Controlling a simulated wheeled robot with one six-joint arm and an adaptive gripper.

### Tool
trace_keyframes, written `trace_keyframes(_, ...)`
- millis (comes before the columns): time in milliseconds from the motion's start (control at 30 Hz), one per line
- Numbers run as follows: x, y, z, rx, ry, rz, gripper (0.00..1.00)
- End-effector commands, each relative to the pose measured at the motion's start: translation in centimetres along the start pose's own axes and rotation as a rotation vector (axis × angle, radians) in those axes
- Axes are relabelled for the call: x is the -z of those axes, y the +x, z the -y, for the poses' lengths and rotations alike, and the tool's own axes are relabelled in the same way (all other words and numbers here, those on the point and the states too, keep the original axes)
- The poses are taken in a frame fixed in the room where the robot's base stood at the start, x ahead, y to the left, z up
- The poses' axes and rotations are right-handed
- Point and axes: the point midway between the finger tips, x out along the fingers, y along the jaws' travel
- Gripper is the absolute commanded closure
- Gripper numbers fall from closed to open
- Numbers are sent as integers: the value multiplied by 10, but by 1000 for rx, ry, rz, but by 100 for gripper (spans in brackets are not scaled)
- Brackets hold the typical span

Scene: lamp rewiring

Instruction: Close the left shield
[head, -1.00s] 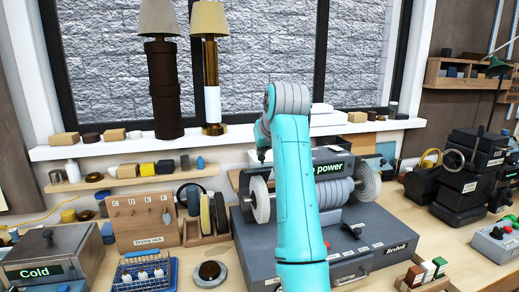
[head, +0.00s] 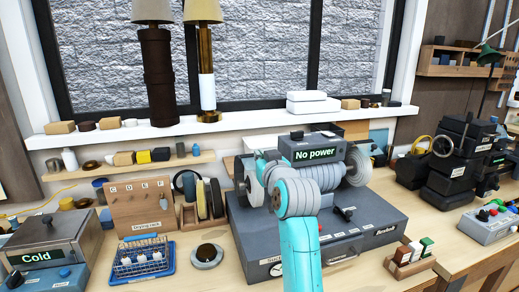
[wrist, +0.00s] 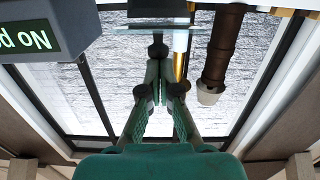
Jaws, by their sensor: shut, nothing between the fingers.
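The machine with the "No power" display (head: 315,153) stands on a grey base (head: 375,215), with a left wheel (head: 239,182) and a right wheel (head: 357,170). No left shield can be made out clearly in the head view, where my arm covers part of the left side. In the wrist view my gripper (wrist: 160,62) has its green fingers together and empty. A dark round knob (wrist: 158,49) shows at the fingertips, below a thin pale pane (wrist: 150,29); I cannot tell whether they touch. The display box (wrist: 38,30) is at the upper left there.
A blue basket (head: 142,262), a round dark-topped disc (head: 207,256) and a drying rack (head: 140,207) stand left of the machine. A "Cold" box (head: 45,255) is at far left. Small bottles in a wooden holder (head: 410,262) stand front right. Two lamps stand on the sill.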

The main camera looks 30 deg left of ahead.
Motion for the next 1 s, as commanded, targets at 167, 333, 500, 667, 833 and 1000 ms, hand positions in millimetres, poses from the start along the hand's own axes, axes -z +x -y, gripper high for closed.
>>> trace_keyframes(167,-7,-3,0,0,-1,3,100)
trace_keyframes(333,-14,-4,0,0,-1,4,100)
trace_keyframes(500,-18,-4,0,0,-2,6,100)
trace_keyframes(667,-21,-4,1,1,-1,9,100)
trace_keyframes(833,-22,-4,1,1,-1,12,100)
trace_keyframes(1000,-24,-4,1,1,0,15,100)
